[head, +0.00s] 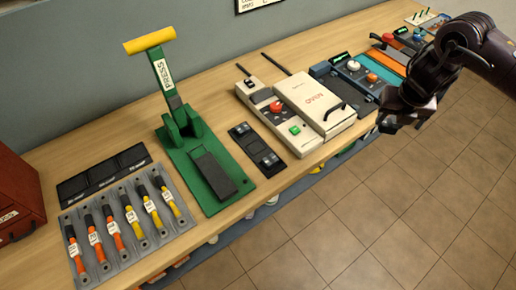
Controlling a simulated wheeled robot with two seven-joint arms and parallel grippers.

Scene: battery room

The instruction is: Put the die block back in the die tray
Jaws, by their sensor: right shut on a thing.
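My right gripper (391,122) is over the front edge of the bench at the right, its jaws pointing down and left. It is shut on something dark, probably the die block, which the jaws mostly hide. A small dark tray (257,150), which looks like the die tray, lies on the bench right of the green press (205,172). It has a row of recesses with small dark blocks in some of them. The gripper is well to the right of this tray. My left gripper is out of view.
A grey rack (158,241) of orange and yellow cable pieces and a black three-panel tray (103,173) are at the left. A red box (18,200) stands at the far left. A cream tester (315,104) lies between the small tray and my gripper. The tiled floor is clear.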

